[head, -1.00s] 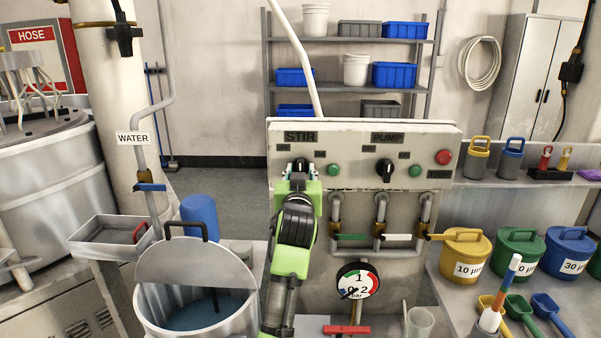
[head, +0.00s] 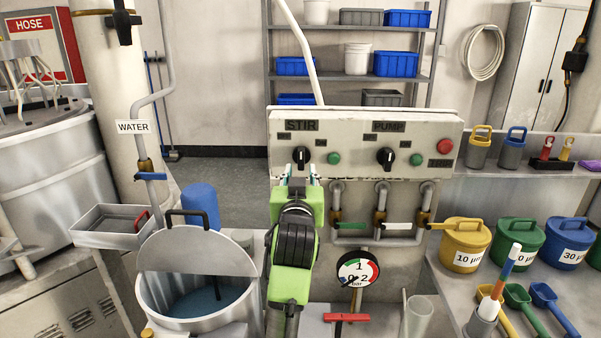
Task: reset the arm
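My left arm is the green and black one rising at the centre of the head view. Its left gripper (head: 300,175) points at the control panel (head: 365,120), just below the black STIR knob (head: 301,157). The two fingertips stand apart with nothing between them, so the gripper is open. The knob's handle is upright and shows clear above the fingertips. My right gripper is not in view.
A pot (head: 197,290) with a raised lid and bluish liquid stands left of the arm. Right of it are valve pipes (head: 381,205), a pressure gauge (head: 358,269) and a red-handled valve (head: 346,318). Labelled tubs (head: 465,245) and scoops stand farther right.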

